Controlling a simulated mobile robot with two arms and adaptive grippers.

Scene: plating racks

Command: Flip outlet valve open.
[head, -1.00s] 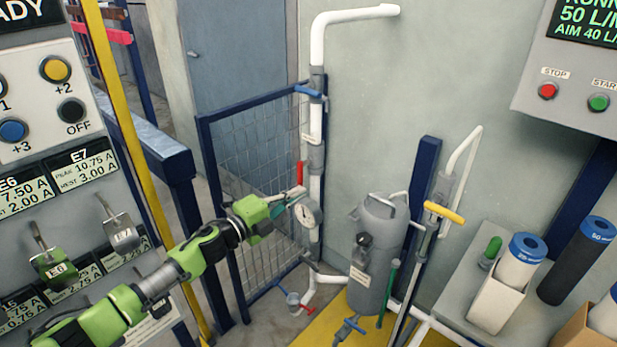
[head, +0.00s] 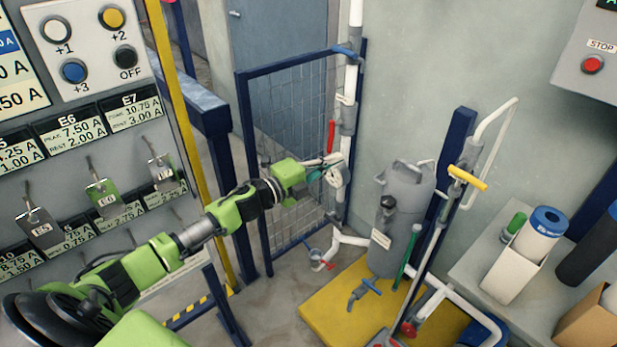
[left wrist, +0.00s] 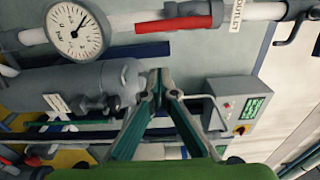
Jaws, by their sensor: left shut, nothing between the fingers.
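The outlet valve's red lever (head: 331,135) stands upright beside the white vertical pipe in the head view. In the left wrist view the red lever (left wrist: 178,24) lies along the pipe, next to a label (left wrist: 237,14) reading OUTLET. My left gripper (head: 333,160) is just below the lever, close to the pressure gauge (head: 336,177). In the left wrist view its green fingers (left wrist: 158,78) meet at the tips with nothing between them, apart from the lever in the picture. Whether the fingertips touch the pipe cannot be told. My right gripper is not in view.
A blue-handled valve (head: 344,50) sits higher on the pipe. A grey tank (head: 402,215) and a yellow-handled valve (head: 467,178) stand to the right. A mesh gate (head: 290,150) is behind my left arm. A switch panel (head: 80,130) is at the left.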

